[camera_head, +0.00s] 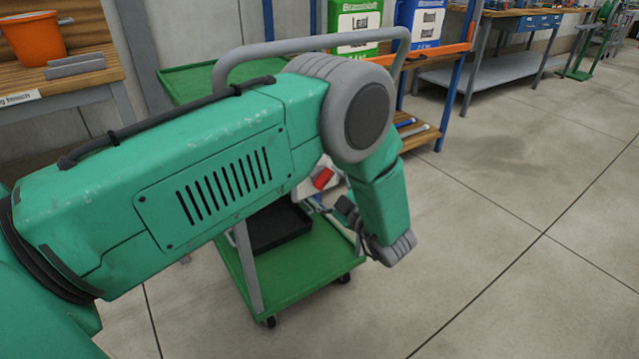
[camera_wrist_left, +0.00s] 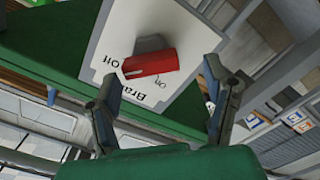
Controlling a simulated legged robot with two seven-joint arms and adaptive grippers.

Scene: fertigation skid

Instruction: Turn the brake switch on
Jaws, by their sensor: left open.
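The brake switch is a red handle (camera_wrist_left: 150,65) on a dark grey hub, mounted on a pale plate (camera_wrist_left: 190,35) with printed words upside down in the left wrist view. The handle lies nearly level there, with "Off" to its left and "On" just below it. In the head view the red handle (camera_head: 323,179) shows small below my left arm, above the green cart. My left gripper (camera_wrist_left: 163,72) is open, its two fingers apart on either side of the handle in the picture, apparently not touching it. In the head view my forearm partly hides the gripper and plate.
The green cart (camera_head: 290,285) carries a black tray (camera_head: 277,228) on its lower shelf and has a grey push handle (camera_head: 300,45). A shelf with green and blue containers (camera_head: 425,20) stands behind. The floor (camera_head: 520,250) at right is clear.

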